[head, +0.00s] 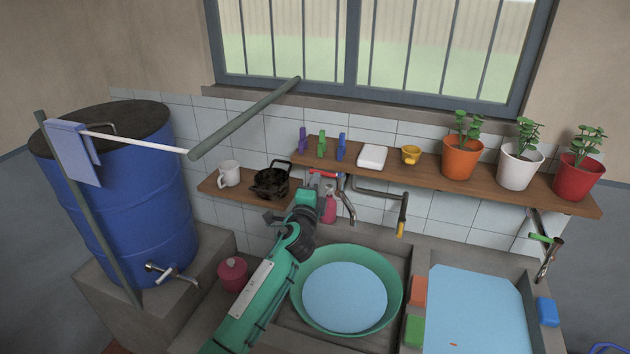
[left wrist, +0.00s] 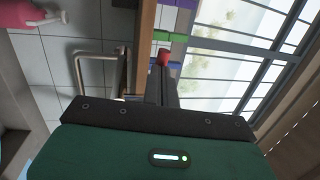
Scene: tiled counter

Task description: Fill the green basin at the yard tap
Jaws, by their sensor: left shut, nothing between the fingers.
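The green basin (head: 397,290) stands in the left bay of the sink, with a broad pale blue water surface inside below its rim. A tap with a red handle (head: 340,175) and a curved metal spout (head: 348,208) is on the wall behind the basin. No stream shows from the spout. My left gripper (head: 316,182) is shut and empty, close beside the red handle. In the left wrist view the fingers (left wrist: 162,82) point at a red end (left wrist: 163,58), and a bent metal pipe shows at left; contact cannot be told. My right gripper is not in view.
A second tank of water (head: 475,310) fills the right bay. A blue barrel (head: 130,200) stands at left. A shelf (head: 425,176) with pegs, soap and potted plants runs above the taps. A lower shelf (head: 211,187) holds a mug and a black pot.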

